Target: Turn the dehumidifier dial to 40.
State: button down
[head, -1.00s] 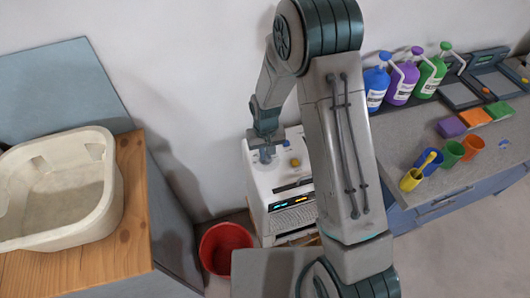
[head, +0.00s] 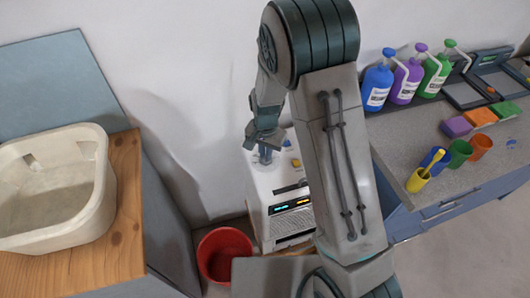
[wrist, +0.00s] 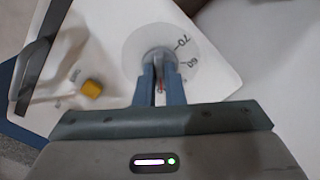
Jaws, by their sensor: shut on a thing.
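The white dehumidifier (head: 262,188) stands on the floor against the wall, with a lit display on its front. In the wrist view its round pale dial plate (wrist: 188,35) shows the marks 70 and 60; other marks are hidden by my fingers. My gripper (wrist: 160,72) is shut on the grey dial knob (wrist: 158,55) at the middle of the plate. A thin red line shows between my fingers. The head view shows my gripper (head: 265,157) on top of the machine. A yellow button (wrist: 91,88) sits beside the dial.
A red bucket (head: 223,254) stands just left of the dehumidifier. A wooden-topped cabinet (head: 125,215) with a cream basin (head: 85,215) is at the left. A grey counter (head: 400,150) with bottles and cups is at the right.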

jog(key=shift+m, duration=0.3)
jog(key=c, duration=1.5)
grip_release()
notch_tip(320, 180, up, 14)
jog(key=shift+f+b, duration=0.1)
jog(key=shift+b, duration=0.4)
jog(key=s+d+r+n+t, duration=0.1)
jog(key=s+d+r+n, duration=0.1)
jog(key=s+d, duration=0.2)
jog(key=s+d+r+n+t, duration=0.1)
jog(key=s+d+r+n, duration=0.1)
jog(key=s, duration=0.7)
jog(key=s+d+r+n+t, duration=0.1)
jog(key=s+d+r+n, duration=0.1)
jog(key=s+d+r, duration=0.2)
jog(key=shift+s+d, duration=1.5)
jog(key=shift+d, duration=0.05)
